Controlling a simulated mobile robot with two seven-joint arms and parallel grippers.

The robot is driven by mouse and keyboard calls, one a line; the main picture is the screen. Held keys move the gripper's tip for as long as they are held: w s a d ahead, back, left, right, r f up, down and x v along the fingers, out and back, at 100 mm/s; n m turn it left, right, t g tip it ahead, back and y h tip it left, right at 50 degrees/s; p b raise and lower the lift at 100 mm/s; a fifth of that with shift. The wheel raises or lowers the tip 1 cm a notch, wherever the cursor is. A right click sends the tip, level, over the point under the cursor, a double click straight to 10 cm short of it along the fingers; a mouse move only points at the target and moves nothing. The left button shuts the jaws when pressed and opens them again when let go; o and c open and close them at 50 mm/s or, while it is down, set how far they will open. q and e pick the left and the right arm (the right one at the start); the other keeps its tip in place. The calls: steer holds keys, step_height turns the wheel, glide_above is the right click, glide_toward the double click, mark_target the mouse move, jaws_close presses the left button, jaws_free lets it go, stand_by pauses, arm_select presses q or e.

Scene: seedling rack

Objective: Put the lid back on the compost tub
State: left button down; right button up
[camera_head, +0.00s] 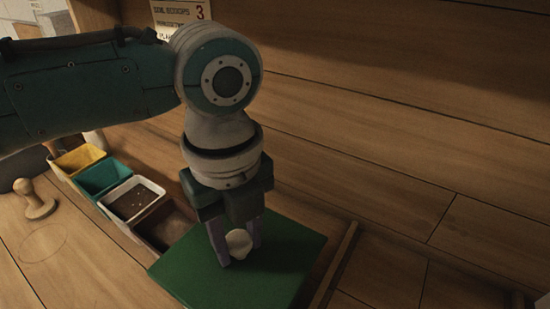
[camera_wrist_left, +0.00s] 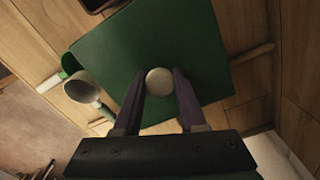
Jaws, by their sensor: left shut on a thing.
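The green square lid (camera_head: 290,262) lies roughly flat in the lower middle of the head view, with a pale round knob (camera_head: 238,243) on top. My left gripper (camera_head: 236,254) points down at the lid, its fingers shut on the knob. In the wrist view the knob (camera_wrist_left: 159,80) sits between the two fingers and the lid (camera_wrist_left: 130,50) spreads out around it. The compost tub cannot be made out; whatever is under the lid is hidden. I cannot tell whether the lid rests on something or hangs free. My right gripper is not in view.
Yellow (camera_head: 80,160), teal (camera_head: 104,176), white (camera_head: 133,199) and brown (camera_head: 166,225) containers stand in a row left of the lid. A wooden stamp-like tool (camera_head: 40,200) stands farther left. The wrist view shows a scoop (camera_wrist_left: 84,88) near the lid's edge. A wooden strip (camera_head: 335,270) runs right of it.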

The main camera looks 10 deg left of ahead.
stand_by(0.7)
arm_select(q)
steer(key=shift+c, duration=2)
jaws_free()
steer(key=shift+o, duration=0.4)
steer(key=o, duration=0.3)
steer(key=shift+p, duration=0.3)
step_height(320, 180, up, 7)
steer(key=p, duration=0.7)
